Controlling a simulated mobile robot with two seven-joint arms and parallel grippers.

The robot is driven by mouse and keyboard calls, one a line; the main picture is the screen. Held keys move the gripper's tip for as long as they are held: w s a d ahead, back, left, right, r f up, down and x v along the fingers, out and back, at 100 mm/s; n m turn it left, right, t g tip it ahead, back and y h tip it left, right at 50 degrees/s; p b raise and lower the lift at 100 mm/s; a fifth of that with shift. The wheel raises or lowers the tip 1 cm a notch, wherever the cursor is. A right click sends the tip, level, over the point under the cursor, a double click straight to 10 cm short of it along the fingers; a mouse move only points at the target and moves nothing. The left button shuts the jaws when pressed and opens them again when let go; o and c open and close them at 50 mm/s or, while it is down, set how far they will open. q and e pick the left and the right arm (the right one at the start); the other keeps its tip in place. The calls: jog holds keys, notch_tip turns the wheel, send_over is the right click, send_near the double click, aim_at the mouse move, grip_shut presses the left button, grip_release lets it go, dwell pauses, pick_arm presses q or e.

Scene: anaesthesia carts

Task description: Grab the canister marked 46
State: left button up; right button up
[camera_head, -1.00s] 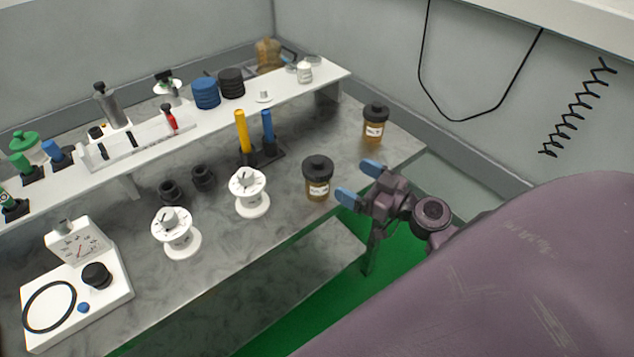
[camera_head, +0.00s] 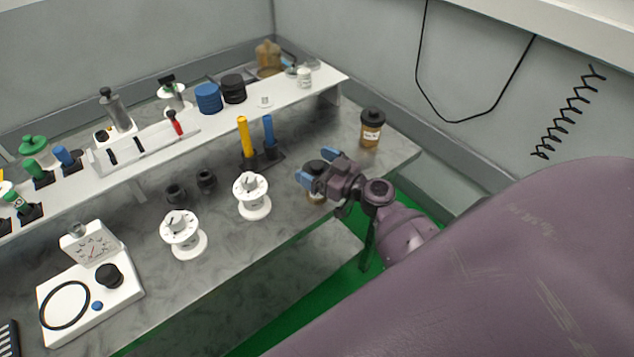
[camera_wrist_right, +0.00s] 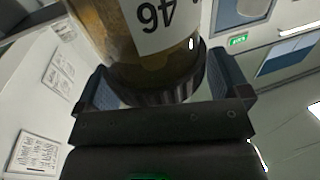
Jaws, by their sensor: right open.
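The canister marked 46 is amber with a black lid and a white label. In the wrist view the canister (camera_wrist_right: 113,30) shows upside down, its number readable, with its black lid toward my palm. In the head view my right gripper largely hides this canister (camera_head: 315,198), which stands near the table's front edge. My right gripper (camera_head: 307,177) is open, its blue fingers on either side of the canister; the fingers also show in the wrist view (camera_wrist_right: 160,82). I cannot tell whether they touch it. My left gripper is not in view.
A similar amber canister (camera_head: 371,135) stands farther back at the right. A white spool (camera_head: 252,197) is left of my gripper, with another spool (camera_head: 183,236) beyond it. A yellow and a blue cylinder (camera_head: 268,130) stand behind. A raised white shelf (camera_head: 325,82) runs along the back.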

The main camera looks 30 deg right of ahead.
jog(key=c, duration=1.1)
